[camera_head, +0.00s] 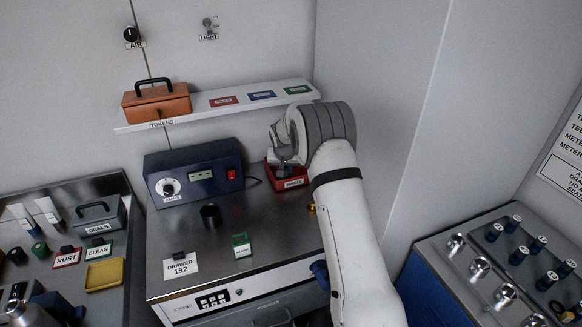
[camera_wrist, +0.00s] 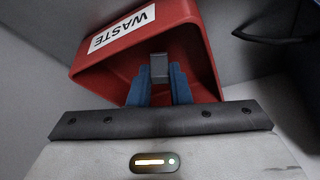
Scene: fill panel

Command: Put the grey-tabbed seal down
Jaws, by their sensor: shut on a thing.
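My gripper (camera_wrist: 159,80) has its two blue fingers shut on a small grey block, the tab of the grey-tabbed seal (camera_wrist: 159,66). The rest of the seal is hidden. In the wrist view the fingers and the tab show against the open mouth of the red bin labelled WASTE (camera_wrist: 198,50). I cannot tell how deep inside it they are. In the head view my gripper (camera_head: 283,160) is at the red bin (camera_head: 291,183), at the back right of the steel bench, and the seal cannot be made out.
A blue meter box (camera_head: 193,172) stands left of the bin, with a cable behind it. A shelf (camera_head: 190,115) with an orange toolbox (camera_head: 156,103) and coloured cards hangs above. A black cup (camera_head: 211,215) and a green-topped card (camera_head: 241,244) are on the bench.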

